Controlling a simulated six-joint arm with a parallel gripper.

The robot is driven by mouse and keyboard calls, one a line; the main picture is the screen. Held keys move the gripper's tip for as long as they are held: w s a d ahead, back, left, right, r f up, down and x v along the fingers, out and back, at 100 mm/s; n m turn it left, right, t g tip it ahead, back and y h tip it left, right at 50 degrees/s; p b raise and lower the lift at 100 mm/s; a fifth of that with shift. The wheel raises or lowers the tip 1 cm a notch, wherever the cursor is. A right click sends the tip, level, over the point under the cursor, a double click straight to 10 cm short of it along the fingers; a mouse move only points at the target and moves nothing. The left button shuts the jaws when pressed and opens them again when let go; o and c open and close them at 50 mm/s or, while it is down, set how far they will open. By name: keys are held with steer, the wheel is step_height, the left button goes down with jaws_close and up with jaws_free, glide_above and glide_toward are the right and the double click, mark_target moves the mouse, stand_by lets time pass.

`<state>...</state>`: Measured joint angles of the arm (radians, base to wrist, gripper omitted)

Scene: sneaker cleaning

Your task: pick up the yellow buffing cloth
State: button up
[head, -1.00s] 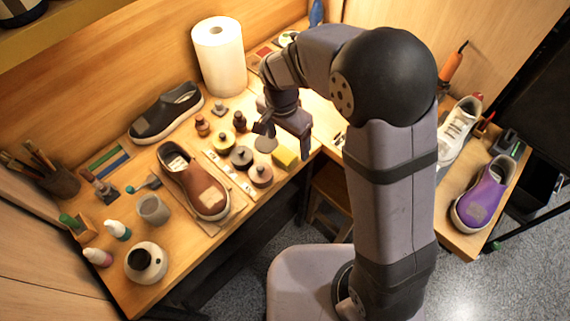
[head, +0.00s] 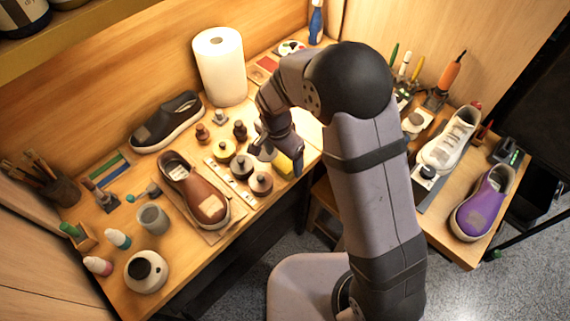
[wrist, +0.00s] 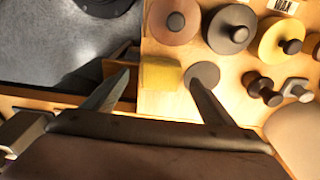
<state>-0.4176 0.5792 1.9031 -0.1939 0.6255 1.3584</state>
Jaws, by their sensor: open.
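The yellow buffing cloth (wrist: 161,74) is a small yellow block near the table's front edge in the wrist view. In the head view the cloth (head: 286,165) is partly hidden behind my gripper (head: 277,155). In the wrist view my gripper (wrist: 158,82) is open, with one finger on each side of the cloth. The left finger is over the table edge and the right one is over a dark round disc. I cannot tell how far above the cloth the fingertips are.
Round tins (head: 242,166) with knobs stand left of the cloth. A brown shoe (head: 194,188) lies further left, and a paper towel roll (head: 219,66) stands behind. A dark disc (wrist: 203,74) sits right beside the cloth in the wrist view.

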mark_target(284, 164)
steer(key=shift+w+d+f, duration=0.1)
steer(key=shift+f, duration=0.65)
steer(key=shift+w+d+f, duration=0.1)
steer(key=shift+f, duration=0.6)
steer(key=shift+s, duration=0.1)
steer(key=shift+c, duration=0.7)
steer(key=c, duration=1)
steer(key=shift+r, duration=0.1)
step_height(284, 164, up, 10)
steer(key=shift+f+b, duration=0.1)
steer(key=shift+b, duration=0.55)
